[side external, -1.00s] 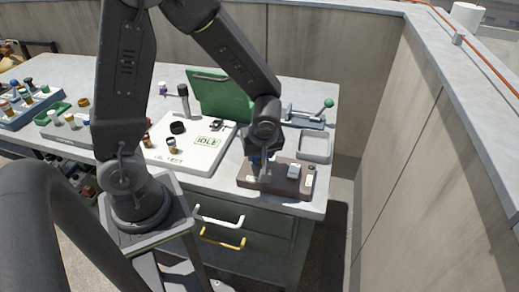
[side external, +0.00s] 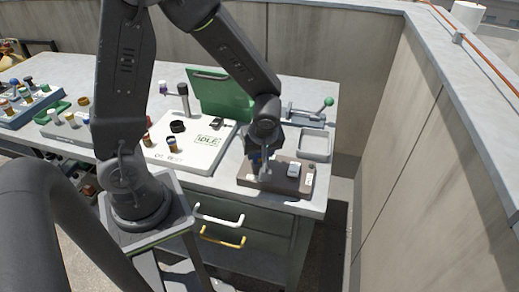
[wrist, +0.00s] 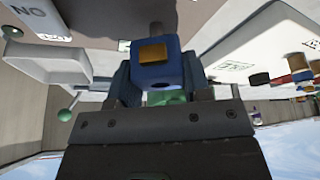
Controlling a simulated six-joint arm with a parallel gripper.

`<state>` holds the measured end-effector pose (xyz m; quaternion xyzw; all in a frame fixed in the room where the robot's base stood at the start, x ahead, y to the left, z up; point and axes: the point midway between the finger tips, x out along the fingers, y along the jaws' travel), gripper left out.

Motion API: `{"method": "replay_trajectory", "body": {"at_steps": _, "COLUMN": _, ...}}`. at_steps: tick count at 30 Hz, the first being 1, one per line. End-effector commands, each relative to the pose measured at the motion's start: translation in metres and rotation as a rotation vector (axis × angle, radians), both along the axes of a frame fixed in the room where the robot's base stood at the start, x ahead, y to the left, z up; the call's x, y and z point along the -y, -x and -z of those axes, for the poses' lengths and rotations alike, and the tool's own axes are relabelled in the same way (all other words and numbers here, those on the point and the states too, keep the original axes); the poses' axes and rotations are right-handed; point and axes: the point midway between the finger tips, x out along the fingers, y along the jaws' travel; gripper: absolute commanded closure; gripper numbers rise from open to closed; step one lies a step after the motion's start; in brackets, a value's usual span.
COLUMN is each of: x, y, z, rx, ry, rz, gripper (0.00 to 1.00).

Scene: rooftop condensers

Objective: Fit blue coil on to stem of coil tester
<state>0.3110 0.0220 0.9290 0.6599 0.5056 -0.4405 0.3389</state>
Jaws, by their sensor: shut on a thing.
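The blue coil (wrist: 150,75), with an orange-brown patch on its face, is held between the fingers of my gripper (wrist: 158,88) in the wrist view.
A white piece (side external: 293,170) sits on the brown block. Behind it are a grey tray (side external: 315,146) and a green-knobbed lever (side external: 328,102). A green panel (side external: 222,97) stands behind the tester. Blue (side external: 40,108) and green trays with small parts lie left. Concrete walls close the back and right.

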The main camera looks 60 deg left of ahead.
Motion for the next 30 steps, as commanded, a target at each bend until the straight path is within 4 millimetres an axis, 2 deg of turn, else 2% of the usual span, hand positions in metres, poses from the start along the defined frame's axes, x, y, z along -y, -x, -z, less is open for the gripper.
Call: {"method": "replay_trajectory", "body": {"at_steps": 30, "x": 0.0, "y": -0.001, "z": 0.012, "rx": 0.0, "ry": -0.001, "rz": 0.0, "gripper": 0.85}}
